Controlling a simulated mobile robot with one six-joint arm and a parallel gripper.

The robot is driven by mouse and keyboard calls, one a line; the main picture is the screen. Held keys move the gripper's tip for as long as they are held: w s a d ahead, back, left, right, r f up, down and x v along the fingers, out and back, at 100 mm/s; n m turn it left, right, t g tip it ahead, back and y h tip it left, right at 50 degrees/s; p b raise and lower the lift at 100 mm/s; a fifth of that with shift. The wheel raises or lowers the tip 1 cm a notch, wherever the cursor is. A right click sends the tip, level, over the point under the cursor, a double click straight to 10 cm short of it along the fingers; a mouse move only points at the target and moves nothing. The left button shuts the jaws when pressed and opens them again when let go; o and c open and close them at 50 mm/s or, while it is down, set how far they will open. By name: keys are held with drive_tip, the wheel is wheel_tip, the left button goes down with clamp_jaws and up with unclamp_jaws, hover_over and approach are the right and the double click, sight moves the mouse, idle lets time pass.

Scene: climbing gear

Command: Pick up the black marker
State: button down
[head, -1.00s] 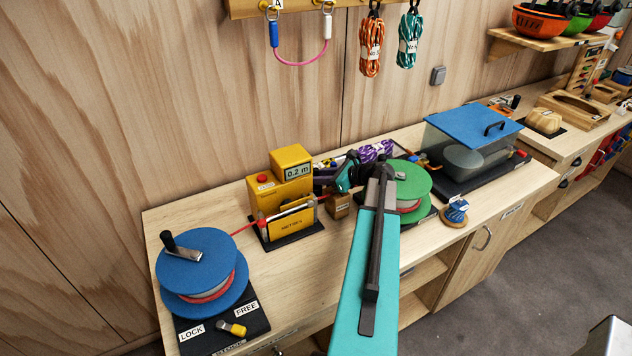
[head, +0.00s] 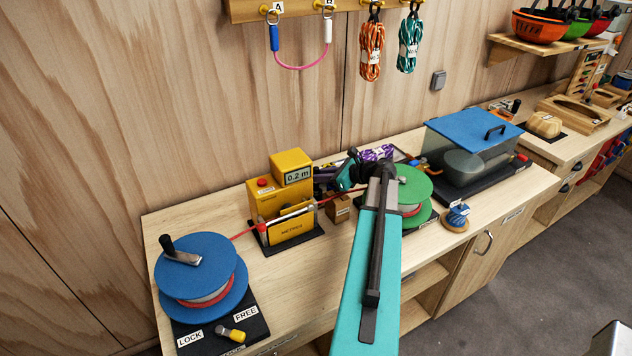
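I cannot make out the black marker in the head view. My gripper (head: 338,181) is at the end of the teal arm, beyond the dark wrist joint. It is low over the back of the bench, between the yellow meter and the green reel. Its fingers are small and partly hidden, so I cannot tell whether they are open, shut or holding anything. A small labelled wooden block (head: 339,208) stands just below it in the picture.
The yellow meter (head: 282,200) reads 0.2 m. A red rope runs from the blue reel (head: 200,270) to it. The green reel (head: 415,186) stands close right of my arm. A blue-lidded tank (head: 472,133) is further right. Bare bench lies in front of the meter.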

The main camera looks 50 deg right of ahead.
wheel_tip(320, 180, up, 16)
drive_tip(key=b, duration=0.4)
drive_tip(key=shift+f, duration=0.15)
idle(0.8)
